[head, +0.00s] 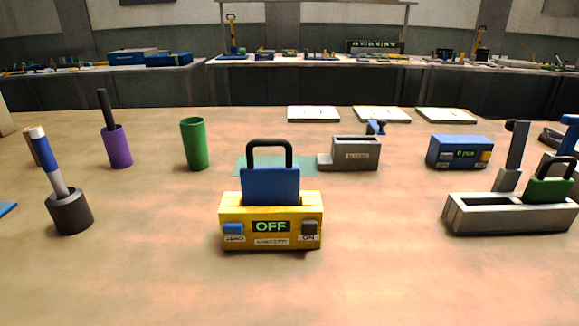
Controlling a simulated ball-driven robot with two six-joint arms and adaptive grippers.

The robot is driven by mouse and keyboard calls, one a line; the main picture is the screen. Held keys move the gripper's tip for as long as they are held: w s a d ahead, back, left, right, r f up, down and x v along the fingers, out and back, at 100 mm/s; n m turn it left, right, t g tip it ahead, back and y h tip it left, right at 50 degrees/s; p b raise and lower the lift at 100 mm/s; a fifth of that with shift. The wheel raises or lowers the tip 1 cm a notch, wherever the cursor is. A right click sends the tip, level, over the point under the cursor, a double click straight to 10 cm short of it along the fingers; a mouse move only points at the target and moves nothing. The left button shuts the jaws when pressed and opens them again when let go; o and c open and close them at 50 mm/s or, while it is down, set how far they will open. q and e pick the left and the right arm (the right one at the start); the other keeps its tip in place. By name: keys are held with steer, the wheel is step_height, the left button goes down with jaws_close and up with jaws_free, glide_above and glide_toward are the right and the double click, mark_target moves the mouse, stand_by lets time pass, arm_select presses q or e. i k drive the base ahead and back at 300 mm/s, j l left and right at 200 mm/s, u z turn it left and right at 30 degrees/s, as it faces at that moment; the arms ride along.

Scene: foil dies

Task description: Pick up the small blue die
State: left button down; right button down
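A blue die (270,187) with a black loop handle (269,150) stands upright in the slot of a yellow box (270,213). The box front shows a green "OFF" display, a blue button at left and a dark button at right. The die's lower part is hidden inside the box. Other blue parts show on the small grey device (356,155) behind and at the far right edge (570,122); I cannot tell whether either is a die. Neither of my grippers is in view.
A grey rack (505,216) at right holds a green die (549,188). A blue counter box (459,152) stands behind it. At left are a green cup (194,144), a purple cup (117,146) and a dark holder (69,211) with a blue-white stick. The front table is clear.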

mark_target(261, 186)
steer(key=u, duration=0.45)
steer(key=k+l+u, duration=0.15)
steer(key=l+u, duration=0.25)
steer(key=k+l+u, duration=0.15)
steer(key=u, duration=0.25)
steer(key=k+l+u, duration=0.15)
steer(key=k+u, duration=0.25)
steer(key=i, duration=0.45)
